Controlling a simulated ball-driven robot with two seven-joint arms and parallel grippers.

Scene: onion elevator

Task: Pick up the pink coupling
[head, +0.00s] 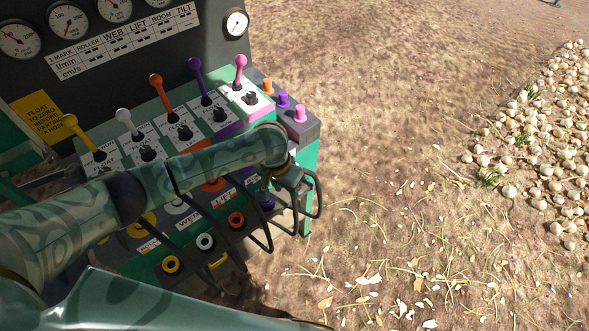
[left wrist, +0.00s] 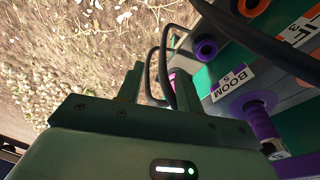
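A short pink piece (head: 300,114) stands on a grey block at the panel's right end in the head view; I cannot tell whether it is the coupling or a cap. In the left wrist view a sliver of pink (left wrist: 172,76) shows beside the right-hand finger, mostly hidden by a dark hoop and the finger. My left gripper (head: 292,182) is at the panel's right front corner, below the grey block, among the dark hoops. In the left wrist view its two fingers (left wrist: 158,88) are apart, with nothing clearly held between them. My right gripper is not in view.
Dark hoops (head: 268,232) stick out from the panel front close to my left gripper. A pink lever (head: 240,68) and other coloured levers stand on top. Purple (head: 283,99) and orange (head: 267,86) pieces stand beside the pink one. Open soil lies to the right, with onions (head: 545,150) beyond.

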